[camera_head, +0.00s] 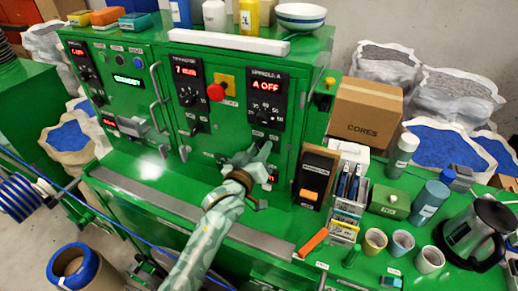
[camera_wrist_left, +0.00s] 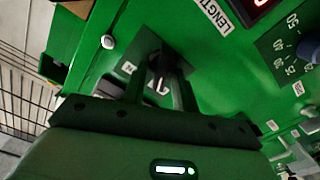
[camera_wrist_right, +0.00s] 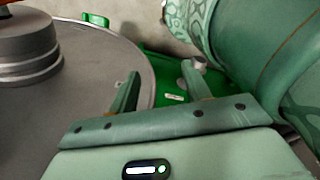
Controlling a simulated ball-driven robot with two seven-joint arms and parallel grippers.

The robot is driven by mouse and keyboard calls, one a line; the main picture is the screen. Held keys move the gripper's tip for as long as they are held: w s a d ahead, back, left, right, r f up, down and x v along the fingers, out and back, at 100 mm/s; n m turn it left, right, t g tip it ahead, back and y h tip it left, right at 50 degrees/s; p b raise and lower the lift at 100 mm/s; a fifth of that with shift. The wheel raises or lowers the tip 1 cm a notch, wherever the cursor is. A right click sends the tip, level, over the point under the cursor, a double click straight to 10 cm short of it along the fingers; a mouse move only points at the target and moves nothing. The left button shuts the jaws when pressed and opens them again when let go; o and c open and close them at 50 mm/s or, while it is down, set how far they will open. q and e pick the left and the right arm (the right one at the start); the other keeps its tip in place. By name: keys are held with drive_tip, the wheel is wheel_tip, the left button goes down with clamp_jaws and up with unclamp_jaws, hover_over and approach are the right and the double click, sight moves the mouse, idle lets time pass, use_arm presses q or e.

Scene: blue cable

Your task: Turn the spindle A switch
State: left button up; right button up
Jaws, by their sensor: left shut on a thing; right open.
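The SPINDLE A panel (camera_head: 266,98) is on the green cabinet front, and its red display reads A OFF. A round dial with a number scale sits under the display. My left gripper (camera_head: 262,152) is at the cabinet front just below this panel and hides what is behind it. In the left wrist view, my left gripper (camera_wrist_left: 160,78) is shut on a dark switch handle (camera_wrist_left: 163,62) on a dark plate, with small white labels around it. My right gripper (camera_wrist_right: 160,82) is open and empty in the right wrist view; it is outside the head view.
A red knob on a yellow plate (camera_head: 220,89) and the TENSION panel (camera_head: 188,92) are left of the SPINDLE A panel. A black and orange box (camera_head: 315,177) stands close right of my left gripper. Cups, bottles and a steel jug (camera_head: 474,232) crowd the bench at right.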

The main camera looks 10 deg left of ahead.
use_arm(q)
drive_tip(key=m+p, duration=0.1)
drive_tip(key=m, duration=0.2)
drive_tip(key=shift+d+r+p, duration=0.1)
drive_tip(key=shift+p, duration=0.25)
drive_tip(key=m, duration=0.2)
drive_tip(key=m+p, duration=0.1)
drive_tip(key=m, duration=0.5)
drive_tip(key=shift+s+d+p, duration=0.1)
drive_tip(key=shift+d+p, duration=0.2)
drive_tip(key=shift+d, duration=0.1)
drive_tip(key=shift+f+m, duration=0.2)
drive_tip(key=shift+m, duration=0.1)
drive_tip(key=o, duration=0.6)
drive_tip(key=shift+s, duration=0.1)
drive_tip(key=s+a, duration=0.1)
drive_tip(key=s, duration=0.4)
drive_tip(key=s+a+b, duration=0.1)
drive_tip(key=s, duration=0.4)
drive_tip(key=s+a, duration=0.1)
drive_tip(key=s, duration=0.5)
drive_tip(key=shift+b, duration=0.3)
